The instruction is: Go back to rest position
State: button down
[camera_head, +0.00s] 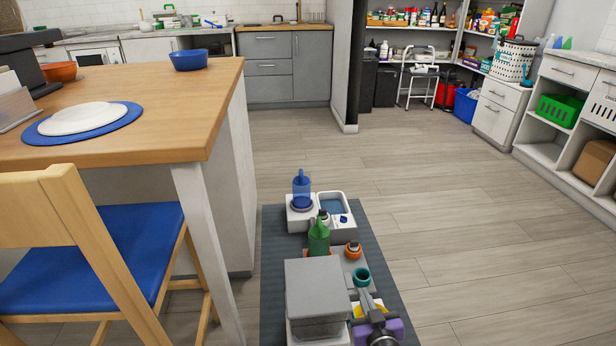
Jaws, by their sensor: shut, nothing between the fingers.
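I cannot make out my gripper in the head view. A dark blue-grey mat (272,285) lies on the floor at the lower middle. On it stand a blue bottle-like dispenser (301,185) on a white base, a white unit with a blue basin (333,204), and a green bottle (319,238). Nearer are an orange ring-shaped piece (353,250), a teal cup-like piece (361,277) and a grey box (315,285). Purple, yellow and dark round parts crowd the bottom edge. I cannot tell whether any of these are mine.
A wooden-topped table (180,140) with a blue plate mat and bowls stands at the left. A wooden chair (100,250) with a blue seat is in front. Free floor (470,235) lies to the right, up to shelves (540,150) with a green basket.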

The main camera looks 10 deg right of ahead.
notch_tip(320, 180, up, 6)
jog(key=f+t, duration=0.1)
jog(key=t, duration=0.1)
jog(key=s+r+g, duration=0.1)
jog(key=s+r, duration=0.3)
jog(key=s, duration=1.1)
jog(key=s+r+m+g, duration=0.1)
jog(key=s+r, duration=0.2)
jog(key=s, duration=1.2)
jog(key=s+r, duration=0.4)
jog(key=s, duration=1.1)
notch_tip(320, 180, up, 25)
jog(key=p, duration=2.4)
jog(key=shift+w+f, duration=0.15)
jog(key=shift+f, duration=0.05)
